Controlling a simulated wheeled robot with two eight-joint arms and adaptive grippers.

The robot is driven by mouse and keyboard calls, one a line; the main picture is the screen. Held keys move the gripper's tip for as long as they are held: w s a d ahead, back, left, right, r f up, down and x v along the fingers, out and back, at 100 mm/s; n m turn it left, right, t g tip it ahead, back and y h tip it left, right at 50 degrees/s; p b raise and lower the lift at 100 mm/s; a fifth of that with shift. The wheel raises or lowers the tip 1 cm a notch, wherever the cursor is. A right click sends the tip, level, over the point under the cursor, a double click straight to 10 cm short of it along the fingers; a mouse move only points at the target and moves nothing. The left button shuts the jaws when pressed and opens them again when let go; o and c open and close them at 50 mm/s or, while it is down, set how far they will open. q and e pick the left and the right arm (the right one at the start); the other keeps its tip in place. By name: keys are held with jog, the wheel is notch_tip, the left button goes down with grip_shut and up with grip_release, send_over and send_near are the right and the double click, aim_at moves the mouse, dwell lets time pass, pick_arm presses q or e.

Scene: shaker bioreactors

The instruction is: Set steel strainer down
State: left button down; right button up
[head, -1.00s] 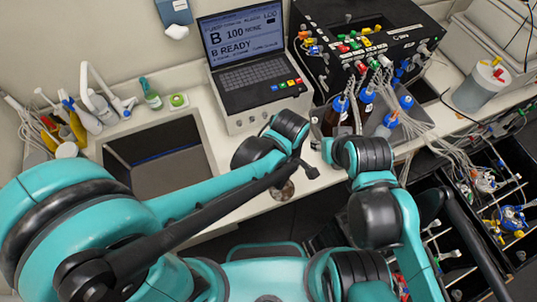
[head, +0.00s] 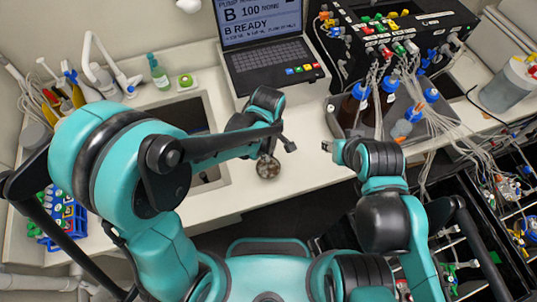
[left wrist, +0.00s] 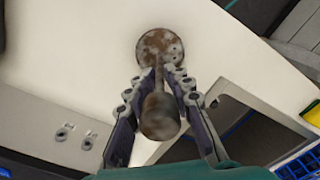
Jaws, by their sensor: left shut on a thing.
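The steel strainer (head: 268,167) is a small round disc with holes and brownish stains, over the white counter between the sink and the pump unit. In the left wrist view its disc (left wrist: 160,46) is at the far end of a stem, with a rounded end (left wrist: 159,118) nearer the camera. My left gripper (head: 270,143) is shut on the stem; its fingers lie on both sides in the left wrist view (left wrist: 158,88). I cannot tell whether the disc touches the counter. My right gripper (head: 328,147) is at the counter's front edge, small and partly hidden by its arm.
The counter (head: 225,195) is bare around the strainer. The sink (head: 173,117) lies left, partly behind my left arm. The pump unit with screen (head: 270,65) stands behind. Blue-capped bottles (head: 353,103) with tubes stand right. A blue tube rack (head: 72,215) is far left.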

pick_arm(q)
jog(key=shift+r, duration=0.1)
jog(key=shift+f, duration=0.2)
jog(key=c, duration=1.3)
grip_release()
jog(key=shift+r, duration=0.15)
